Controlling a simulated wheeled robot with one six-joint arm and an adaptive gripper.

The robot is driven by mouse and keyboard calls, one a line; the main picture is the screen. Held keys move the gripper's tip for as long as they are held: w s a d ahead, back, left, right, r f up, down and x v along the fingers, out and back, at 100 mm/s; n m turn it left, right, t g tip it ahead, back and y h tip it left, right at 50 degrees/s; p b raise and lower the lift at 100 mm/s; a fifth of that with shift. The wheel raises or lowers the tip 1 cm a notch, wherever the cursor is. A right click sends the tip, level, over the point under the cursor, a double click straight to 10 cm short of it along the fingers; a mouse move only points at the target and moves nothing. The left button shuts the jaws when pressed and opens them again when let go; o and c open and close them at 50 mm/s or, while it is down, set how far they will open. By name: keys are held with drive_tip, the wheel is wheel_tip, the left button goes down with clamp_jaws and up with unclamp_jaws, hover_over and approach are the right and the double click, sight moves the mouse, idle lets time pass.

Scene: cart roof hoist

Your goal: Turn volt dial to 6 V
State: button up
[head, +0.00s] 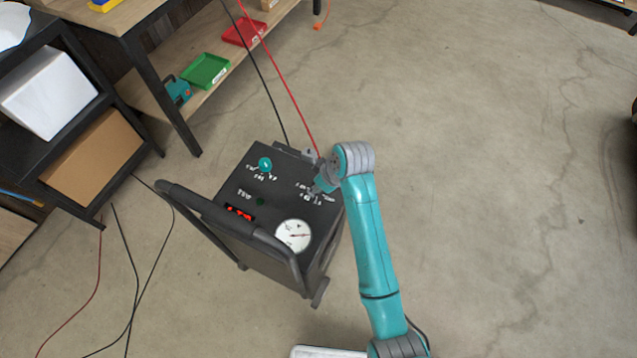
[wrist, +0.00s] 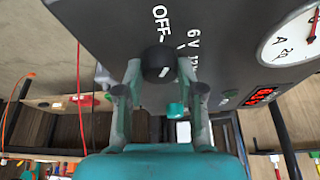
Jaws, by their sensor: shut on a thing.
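The volt dial is a round black knob (wrist: 158,63) on the dark top panel of the wheeled cart (head: 225,185). White "OFF" and "6 V" labels show beside it in the wrist view, and another label is partly hidden by a finger. My gripper (wrist: 159,78) has one finger on each side of the knob and is shut on it. In the head view my gripper (head: 319,188) reaches the panel's right side and hides the knob. I cannot tell which label the dial points at.
The panel also has a teal knob (head: 265,164), a lit red display (head: 240,213) and a white round meter (head: 293,235). A black handle (head: 225,228) rises at its near side. Cables run behind the cart. Shelves stand left; floor at right is clear.

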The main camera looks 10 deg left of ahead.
drive_tip(key=m+t+h, duration=0.1)
drive_tip(key=m, duration=0.5)
drive_tip(key=shift+s+a+t+h, duration=0.1)
drive_tip(key=shift+t+h, duration=0.3)
drive_tip(key=shift+m, duration=0.4)
drive_tip(key=o, duration=1.1)
drive_tip(key=shift+o, duration=0.2)
drive_tip(key=v, duration=1.2)
